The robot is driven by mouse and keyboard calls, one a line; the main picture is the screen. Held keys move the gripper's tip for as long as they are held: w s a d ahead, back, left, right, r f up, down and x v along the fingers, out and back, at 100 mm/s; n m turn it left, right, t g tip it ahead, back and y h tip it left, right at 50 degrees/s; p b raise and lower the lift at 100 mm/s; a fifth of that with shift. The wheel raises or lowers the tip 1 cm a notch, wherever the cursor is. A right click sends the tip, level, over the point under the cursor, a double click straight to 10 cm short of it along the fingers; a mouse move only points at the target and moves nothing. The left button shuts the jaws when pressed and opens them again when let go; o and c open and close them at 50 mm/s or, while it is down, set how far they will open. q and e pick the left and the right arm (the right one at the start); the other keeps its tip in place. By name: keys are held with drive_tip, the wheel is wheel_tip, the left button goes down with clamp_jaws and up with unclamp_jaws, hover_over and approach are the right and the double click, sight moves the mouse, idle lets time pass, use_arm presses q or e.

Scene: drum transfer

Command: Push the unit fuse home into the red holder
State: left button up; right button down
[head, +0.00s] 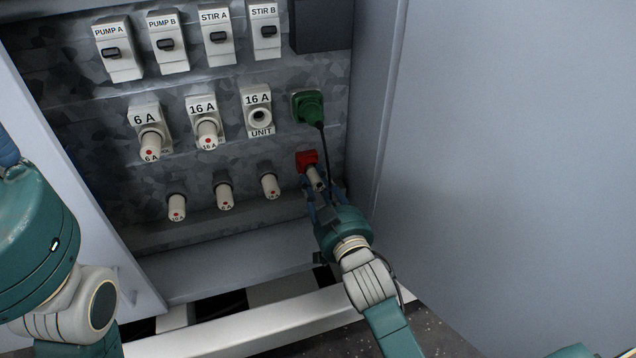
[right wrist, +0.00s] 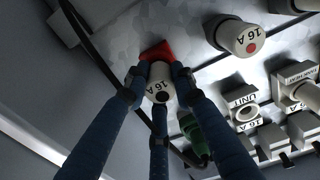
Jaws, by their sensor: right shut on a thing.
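The red holder (head: 307,160) is on the panel at the lower right, below a green plug. It also shows in the right wrist view (right wrist: 157,50). The unit fuse (head: 315,176) is a pale cylinder with its inner end at the red holder. Its end face, marked 16 A with a black dot, shows in the right wrist view (right wrist: 160,84). My right gripper (head: 318,188) is shut on the fuse, with its blue fingers around it. How deep the fuse sits is hidden. My left gripper (head: 8,152) is mostly cut off at the left edge.
The 16 A UNIT base (head: 259,117) is empty. A green plug (head: 308,107) with a hanging black cable (head: 324,150) is close above my right gripper. Spare fuses (head: 269,186) stand left of it. A grey cabinet wall (head: 385,120) is on the right.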

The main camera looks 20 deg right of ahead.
drive_tip(key=shift+w, duration=0.45)
drive_tip(key=c, duration=1.4)
unclamp_jaws()
drive_tip(key=shift+o, duration=0.2)
drive_tip(key=shift+s, duration=0.3)
drive_tip(key=s, duration=1.1)
drive_tip(key=shift+s+d, duration=0.15)
drive_tip(key=shift+d, duration=0.05)
